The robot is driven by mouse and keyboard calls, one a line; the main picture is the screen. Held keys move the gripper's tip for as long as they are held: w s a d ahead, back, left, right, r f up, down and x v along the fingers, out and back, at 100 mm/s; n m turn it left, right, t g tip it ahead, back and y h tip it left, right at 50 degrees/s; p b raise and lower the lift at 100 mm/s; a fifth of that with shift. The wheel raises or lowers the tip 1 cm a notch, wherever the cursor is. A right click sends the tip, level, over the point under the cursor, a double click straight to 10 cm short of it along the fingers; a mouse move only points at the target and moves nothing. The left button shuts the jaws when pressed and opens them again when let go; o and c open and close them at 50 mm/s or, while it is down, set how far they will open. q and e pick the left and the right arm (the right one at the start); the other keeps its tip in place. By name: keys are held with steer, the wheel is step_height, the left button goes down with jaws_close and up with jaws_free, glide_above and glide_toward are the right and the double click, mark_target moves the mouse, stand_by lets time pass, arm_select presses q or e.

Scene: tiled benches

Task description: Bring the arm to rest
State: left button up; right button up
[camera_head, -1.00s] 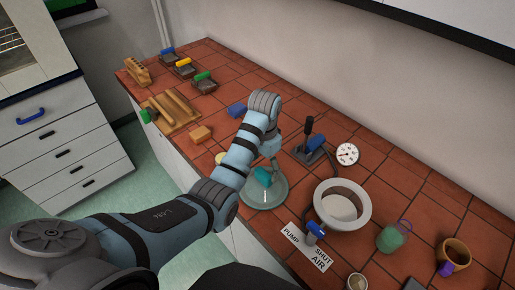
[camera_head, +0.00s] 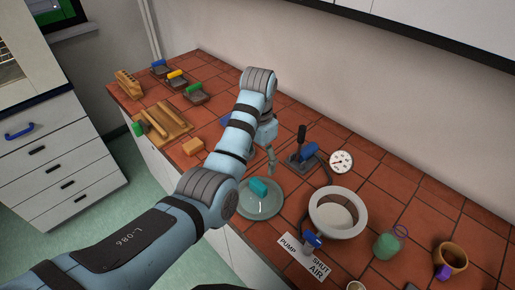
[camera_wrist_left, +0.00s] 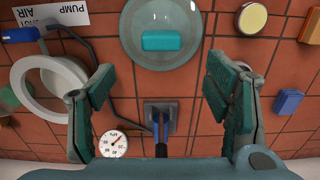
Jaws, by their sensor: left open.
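My left arm (camera_head: 143,232) reaches in from the lower left over the tiled bench. Its gripper (camera_head: 271,168) hangs above the bench, just behind the glass dish. In the left wrist view the gripper (camera_wrist_left: 162,88) is open, with its two teal-padded fingers wide apart and nothing between them. A teal block (camera_head: 258,188) lies in the round glass dish (camera_head: 262,211). The block (camera_wrist_left: 161,41) also shows in the left wrist view, beyond the fingertips and apart from them. My right gripper is not in view.
A lever device with a blue part (camera_head: 308,151), a pressure gauge (camera_head: 341,162) and a white ring-shaped vessel (camera_head: 318,216) stand right of the gripper. A green jar (camera_head: 386,246) and a brown pot (camera_head: 451,256) are farther right. Wooden boards (camera_head: 163,125) and coloured-handled tools (camera_head: 196,94) are at left.

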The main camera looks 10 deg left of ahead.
arm_select(q)
steer(key=shift+a, duration=0.1)
steer(key=s+a+f, duration=0.1)
steer(key=f, duration=0.2)
steer(key=s+a+f+n, duration=0.1)
steer(key=f, duration=0.2)
steer(key=s+a+f+n, duration=0.1)
steer(key=s+a+f, duration=0.1)
steer(key=f, duration=0.1)
steer(key=shift+a+f+t, duration=0.1)
steer(key=shift+f+t, duration=0.2)
steer(key=shift+f, duration=0.1)
steer(key=s+a+f+n+t, duration=0.1)
steer(key=s+a+f+n, duration=0.2)
steer(key=s+a+f, duration=0.45)
steer(key=s+a+r+n+t+y, duration=0.1)
steer(key=s+a, duration=0.1)
steer(key=s, duration=0.8)
steer(key=s+a+r+t, duration=0.1)
steer(key=s, duration=0.9)
step_height(320, 180, down, 22)
steer(key=s+a+g+b, duration=0.1)
steer(key=a+b, duration=0.1)
steer(key=b, duration=0.1)
steer(key=s+f+g+b, duration=0.1)
steer(key=s+f+b, duration=0.1)
steer(key=s+f, duration=1.2)
steer(key=shift+s+a+f+n+b, duration=0.2)
steer(key=shift+a+f+n+b, duration=0.15)
steer(key=shift+f, duration=0.55)
